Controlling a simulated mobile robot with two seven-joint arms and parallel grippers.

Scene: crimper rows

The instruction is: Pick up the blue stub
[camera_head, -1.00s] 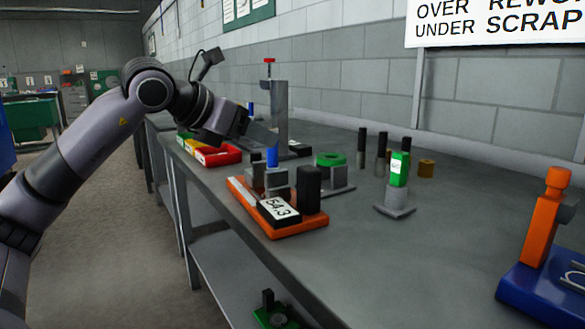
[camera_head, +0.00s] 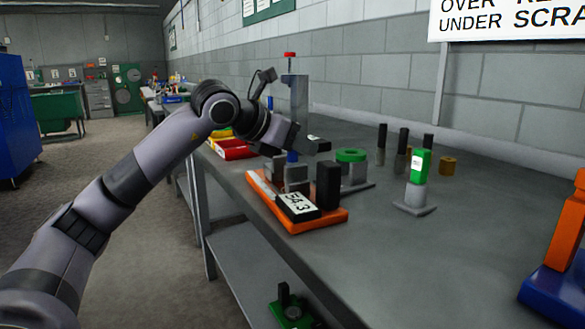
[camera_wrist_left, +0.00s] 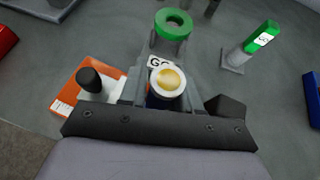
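The blue stub (camera_head: 292,156) stands upright at the orange gauge fixture, and only a little of its blue side shows below my gripper in the head view. In the left wrist view the stub (camera_wrist_left: 168,82) shows a pale rim and a yellowish top, with some blue below. My left gripper (camera_head: 316,145) is at the stub. Its fingers (camera_wrist_left: 168,72) appear open, one on each side of the stub; contact is not clear. My right gripper is not in view.
The orange fixture (camera_head: 325,221) carries grey blocks, a black post and a "54.3" display (camera_head: 298,206). A green ring (camera_head: 351,155) on a grey stand and a green-topped gauge (camera_head: 420,165) stand to the right. Red bins (camera_head: 234,151) are behind.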

